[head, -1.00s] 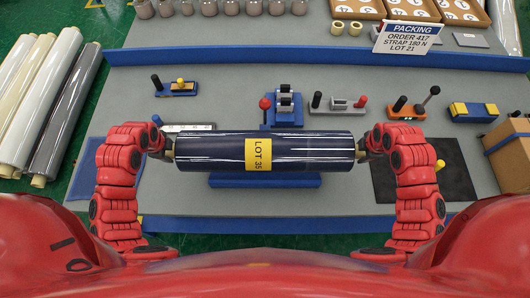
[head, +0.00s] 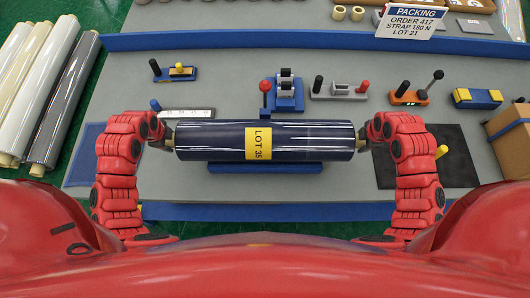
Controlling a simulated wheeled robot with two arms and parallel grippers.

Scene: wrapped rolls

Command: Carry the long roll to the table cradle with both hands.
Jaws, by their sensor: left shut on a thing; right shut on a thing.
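The long roll (head: 210,140) is wrapped in dark blue film with a yellow "LOT 35" label, and lies level across the middle of the head view. My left gripper (head: 170,136) is shut on its left end. My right gripper (head: 361,137) is shut on its right end. The table cradle (head: 265,168) is a blue piece on the grey table (head: 230,75), and shows just below the roll's near edge. The roll hides the rest of it. I cannot tell whether the roll touches the cradle.
Hand tools and clamps, such as the blue one (head: 284,95) and the grey one (head: 338,90), stand beyond the roll. A dark mat (head: 455,165) and a cardboard box (head: 510,130) are at right.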

